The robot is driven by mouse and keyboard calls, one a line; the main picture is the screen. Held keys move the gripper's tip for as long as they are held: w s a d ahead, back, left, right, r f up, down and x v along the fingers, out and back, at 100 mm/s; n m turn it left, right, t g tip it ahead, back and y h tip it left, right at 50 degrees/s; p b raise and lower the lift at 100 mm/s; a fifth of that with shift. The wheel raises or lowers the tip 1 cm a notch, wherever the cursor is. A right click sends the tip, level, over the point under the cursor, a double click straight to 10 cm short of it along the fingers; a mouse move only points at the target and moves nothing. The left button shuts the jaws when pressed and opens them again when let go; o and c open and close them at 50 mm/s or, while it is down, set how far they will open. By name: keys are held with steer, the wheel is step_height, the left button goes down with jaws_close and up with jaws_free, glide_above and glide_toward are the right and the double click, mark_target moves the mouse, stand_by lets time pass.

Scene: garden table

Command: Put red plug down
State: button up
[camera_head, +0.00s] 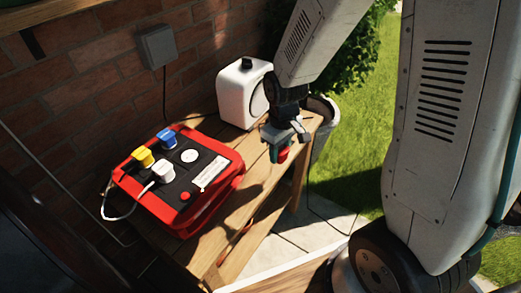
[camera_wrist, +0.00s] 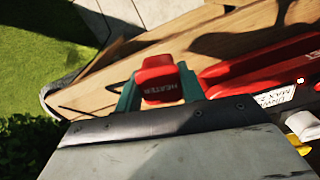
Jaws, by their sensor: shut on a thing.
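My gripper (camera_head: 281,143) is shut on the red plug (camera_head: 283,155), over the right part of the wooden table (camera_head: 262,178) near its front edge. In the wrist view the red plug (camera_wrist: 160,78), lettered "HEATER", sits between the two teal fingers of my gripper (camera_wrist: 160,92). Wood shows behind it. I cannot tell whether the plug touches the table. In the head view the fingers and wrist hide most of the plug.
A red power box (camera_head: 205,150) stands to the left, holding a yellow plug (camera_head: 143,156), a blue plug (camera_head: 166,138) and a white plug (camera_head: 162,171). A white appliance (camera_head: 235,95) stands behind my gripper. A brick wall (camera_head: 95,90) lies behind. Bare wood lies between box and gripper.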

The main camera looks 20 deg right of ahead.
steer(key=s+f+n, duration=0.2)
steer(key=s+f, duration=0.1)
steer(key=s, duration=0.2)
glide_above(264, 156)
steer(key=shift+f, duration=2.6)
steer(key=shift+f, duration=0.15)
steer(key=shift+f, duration=0.35)
steer(key=shift+f, duration=0.15)
